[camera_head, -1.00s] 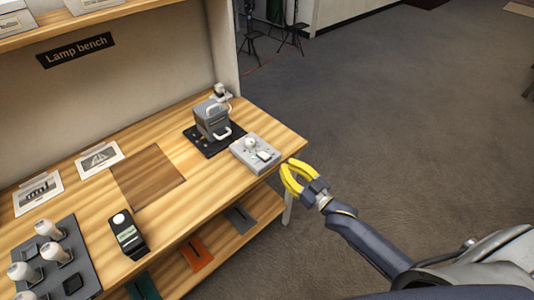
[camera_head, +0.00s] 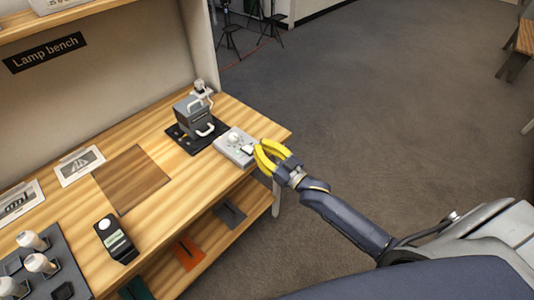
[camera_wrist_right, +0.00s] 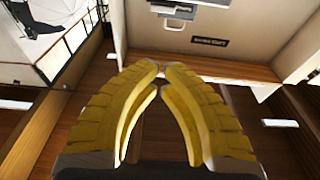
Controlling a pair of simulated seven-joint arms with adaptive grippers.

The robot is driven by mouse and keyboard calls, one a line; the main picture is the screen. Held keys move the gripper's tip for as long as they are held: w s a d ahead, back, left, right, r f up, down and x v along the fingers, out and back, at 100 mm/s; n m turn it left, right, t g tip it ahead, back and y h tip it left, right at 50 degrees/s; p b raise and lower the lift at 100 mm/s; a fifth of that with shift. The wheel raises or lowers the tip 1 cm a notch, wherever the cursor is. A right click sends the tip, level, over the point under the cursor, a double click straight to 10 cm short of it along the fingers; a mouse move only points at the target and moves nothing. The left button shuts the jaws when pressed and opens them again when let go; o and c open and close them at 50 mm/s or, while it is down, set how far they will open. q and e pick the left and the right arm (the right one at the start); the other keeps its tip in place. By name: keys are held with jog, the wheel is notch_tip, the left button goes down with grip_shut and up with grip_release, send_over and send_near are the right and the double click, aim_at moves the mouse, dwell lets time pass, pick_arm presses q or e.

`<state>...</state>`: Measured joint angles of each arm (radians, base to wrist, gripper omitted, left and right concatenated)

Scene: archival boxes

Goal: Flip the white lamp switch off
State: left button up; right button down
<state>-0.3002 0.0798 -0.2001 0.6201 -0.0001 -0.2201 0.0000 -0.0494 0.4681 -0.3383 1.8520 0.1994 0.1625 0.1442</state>
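A light grey switch box (camera_head: 228,153) lies near the right front end of the wooden bench. It carries a round white lamp (camera_head: 233,137) and a small white switch (camera_head: 247,149) on its right part. I cannot tell which way the switch is set. My right gripper (camera_head: 257,149) has yellow fingers, with the tips close together and nothing seen between them. The tips are at the box's right side, close to the switch and partly covering that end. Contact cannot be told. In the right wrist view the fingertips (camera_wrist_right: 160,66) nearly meet. My left gripper is not in view.
A grey device with a handle (camera_head: 192,116) stands on a black mat behind the box. A black device with a white knob (camera_head: 116,240) and a tray of white bulbs (camera_head: 68,257) are farther left. A lower shelf (camera_head: 255,203) runs below. Open floor lies right of the bench.

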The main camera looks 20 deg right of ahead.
aim_at(252, 155)
jog(key=x, duration=0.4)
jog(key=shift+w+a+r, duration=0.1)
jog(key=shift+w+a, duration=0.05)
jog(key=shift+w, duration=0.2)
notch_tip(252, 155, down, 3)
jog(key=shift+s+r, duration=0.1)
jog(key=shift+r, duration=0.05)
jog(key=shift+f, duration=0.65)
